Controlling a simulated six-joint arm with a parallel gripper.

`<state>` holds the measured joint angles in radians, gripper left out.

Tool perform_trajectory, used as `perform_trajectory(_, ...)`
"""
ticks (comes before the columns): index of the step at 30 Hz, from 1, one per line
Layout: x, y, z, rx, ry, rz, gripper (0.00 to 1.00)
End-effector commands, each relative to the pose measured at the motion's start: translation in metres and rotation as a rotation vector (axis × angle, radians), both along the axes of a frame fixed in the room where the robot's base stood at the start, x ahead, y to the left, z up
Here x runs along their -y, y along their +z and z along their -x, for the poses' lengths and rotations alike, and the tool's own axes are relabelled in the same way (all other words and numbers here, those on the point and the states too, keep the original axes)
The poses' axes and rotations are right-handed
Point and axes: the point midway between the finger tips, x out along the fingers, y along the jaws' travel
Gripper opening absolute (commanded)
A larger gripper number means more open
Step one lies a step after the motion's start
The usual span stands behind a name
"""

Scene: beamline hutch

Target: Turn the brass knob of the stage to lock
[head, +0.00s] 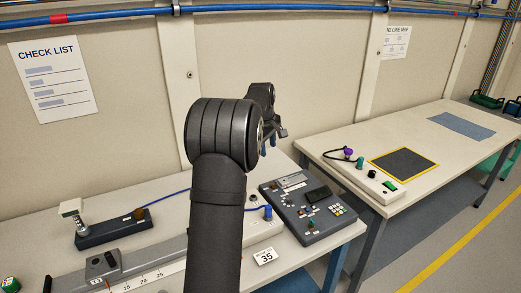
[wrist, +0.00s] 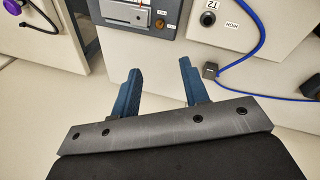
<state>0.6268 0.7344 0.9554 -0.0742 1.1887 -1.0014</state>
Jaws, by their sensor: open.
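The stage appears to be the dark block (head: 112,230) at the left of the near bench in the head view. A small brown, brass-like knob (head: 139,213) sits at its right end; its lock setting is too small to read. My gripper (head: 269,146) is far to the right of the stage, beyond my arm, and is partly hidden in the head view. In the wrist view my gripper (wrist: 159,68) shows two blue fingers wide apart with nothing between them. The stage does not show in the wrist view.
A grey control console (head: 309,207) lies on the near bench; its edge shows in the wrist view (wrist: 135,17). A scaled rail (head: 150,280) runs along the front. A blue cable (wrist: 247,40) lies near the fingers. A second bench (head: 430,135) stands right.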

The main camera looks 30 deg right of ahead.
Motion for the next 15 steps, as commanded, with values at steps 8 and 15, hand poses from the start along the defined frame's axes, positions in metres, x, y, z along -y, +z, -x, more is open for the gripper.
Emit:
perform_trajectory(8,0.000,0.017,0.035,0.185,-0.275,-0.081,0.41)
perform_trajectory(15,0.003,-0.005,0.038,0.255,-0.391,-0.122,0.41)
